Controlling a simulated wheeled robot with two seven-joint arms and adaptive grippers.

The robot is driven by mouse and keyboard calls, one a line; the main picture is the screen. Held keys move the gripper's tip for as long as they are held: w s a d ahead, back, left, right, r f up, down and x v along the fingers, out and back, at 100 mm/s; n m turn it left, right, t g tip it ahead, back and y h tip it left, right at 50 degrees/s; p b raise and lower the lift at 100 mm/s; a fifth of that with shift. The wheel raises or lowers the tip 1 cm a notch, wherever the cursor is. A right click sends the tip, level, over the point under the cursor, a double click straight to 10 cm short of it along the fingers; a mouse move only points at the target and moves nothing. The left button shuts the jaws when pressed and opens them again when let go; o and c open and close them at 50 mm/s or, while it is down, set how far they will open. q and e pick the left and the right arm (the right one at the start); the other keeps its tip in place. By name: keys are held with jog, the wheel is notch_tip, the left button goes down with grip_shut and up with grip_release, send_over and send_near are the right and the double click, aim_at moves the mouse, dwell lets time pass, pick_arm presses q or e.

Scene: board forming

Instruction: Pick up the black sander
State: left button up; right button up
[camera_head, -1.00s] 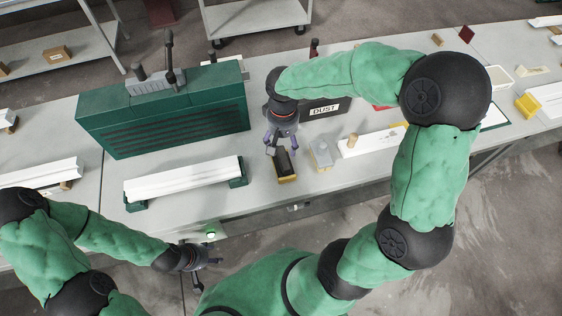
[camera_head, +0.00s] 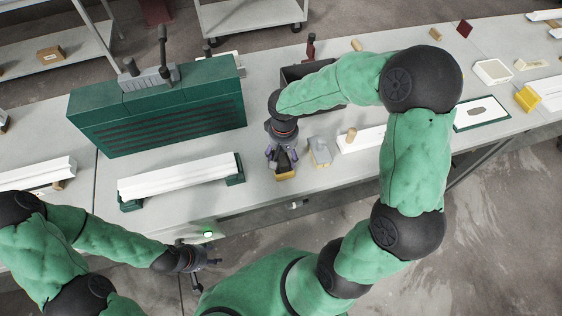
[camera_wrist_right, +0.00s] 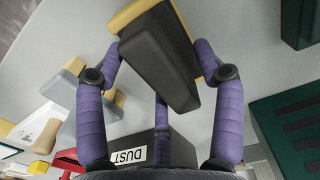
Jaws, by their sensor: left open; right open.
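The black sander (camera_head: 284,167) lies on the table near its front edge, a black block with a yellowish base. In the right wrist view the sander (camera_wrist_right: 160,55) sits between the purple fingers. My right gripper (camera_head: 282,160) is over it, open, with fingers on either side; its fingertips (camera_wrist_right: 155,60) are close to the block, and I cannot tell whether they touch it. The gripper partly hides the sander in the head view. My left gripper (camera_head: 207,263) is open and empty in front of the table, at lower left.
A grey sander (camera_head: 320,152) stands just right of the black one. A green machine (camera_head: 160,110) and a white moulding piece on green supports (camera_head: 180,176) are to the left. The dust box (camera_wrist_right: 170,150) is behind. A white board with a wooden knob (camera_head: 362,140) lies right.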

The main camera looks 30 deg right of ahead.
grip_shut()
jog(key=shift+r, duration=0.2)
